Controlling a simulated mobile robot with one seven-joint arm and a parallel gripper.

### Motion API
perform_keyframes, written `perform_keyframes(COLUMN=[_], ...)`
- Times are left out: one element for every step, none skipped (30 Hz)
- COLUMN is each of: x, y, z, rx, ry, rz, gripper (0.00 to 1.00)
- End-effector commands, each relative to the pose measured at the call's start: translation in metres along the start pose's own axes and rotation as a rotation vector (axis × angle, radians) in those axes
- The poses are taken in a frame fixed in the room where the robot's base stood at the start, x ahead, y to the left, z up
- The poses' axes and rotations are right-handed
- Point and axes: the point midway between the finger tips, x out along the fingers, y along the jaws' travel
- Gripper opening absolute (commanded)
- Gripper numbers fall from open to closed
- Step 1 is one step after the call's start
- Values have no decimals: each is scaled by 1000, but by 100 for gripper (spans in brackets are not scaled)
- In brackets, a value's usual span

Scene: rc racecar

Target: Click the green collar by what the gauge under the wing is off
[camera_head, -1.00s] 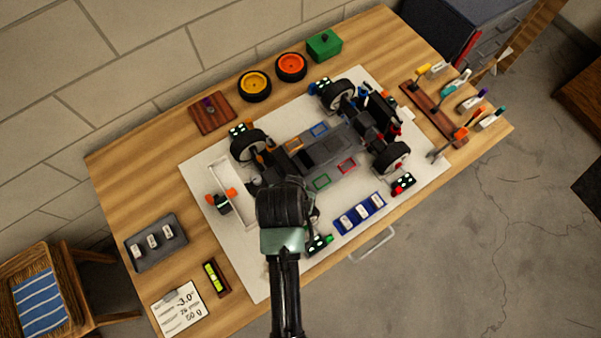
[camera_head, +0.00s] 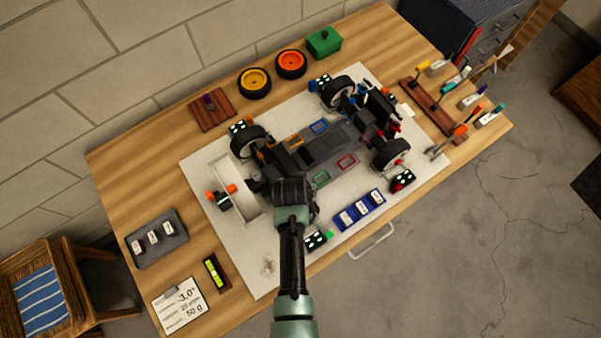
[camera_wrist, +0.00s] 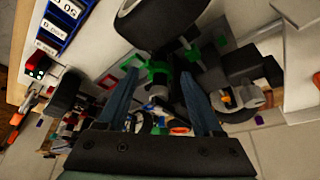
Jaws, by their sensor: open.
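The RC car chassis (camera_head: 325,145) lies on a white mat, wheels partly hidden by my arm. A white wing-like plate (camera_head: 234,190) lies at its left end. A small dark device with orange ends (camera_head: 220,198) sits beside that plate; I cannot tell whether it is the gauge, and no reading is legible. In the wrist view, green parts (camera_wrist: 156,73) show between and beyond the fingertips, near a black wheel; one may be the green collar, but its shape is unclear. My gripper (camera_wrist: 158,78) is open and empty, its fingers over the chassis. In the head view my wrist (camera_head: 292,190) hides the fingers.
A blue tray of labelled weights (camera_head: 358,211) and a dotted green-lit block (camera_head: 317,240) lie close right of my arm. A grey tray (camera_head: 157,238), level (camera_head: 216,272) and note card (camera_head: 180,305) lie left. A tool rack (camera_head: 432,112) stands right.

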Motion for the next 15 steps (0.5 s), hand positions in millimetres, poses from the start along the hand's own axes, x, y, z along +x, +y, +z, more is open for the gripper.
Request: perform_keyframes(x=[1,1,1,2,1,1,1,1,1,1,1,1,1,1,1], y=[0,0,0,0,0,0,0,0,0,0,0,0,0,0,0], z=[0,0,0,0,0,0,0,0,0,0,0,0,0,0,0], rx=[0,0,0,0,0,0,0,0,0,0,0,0,0,0,0], ry=[0,0,0,0,0,0,0,0,0,0,0,0,0,0,0], rz=[0,0,0,0,0,0,0,0,0,0,0,0,0,0,0], gripper=[68,68,68,68,68,68,68,68,66,60,55,48,42,37,30])
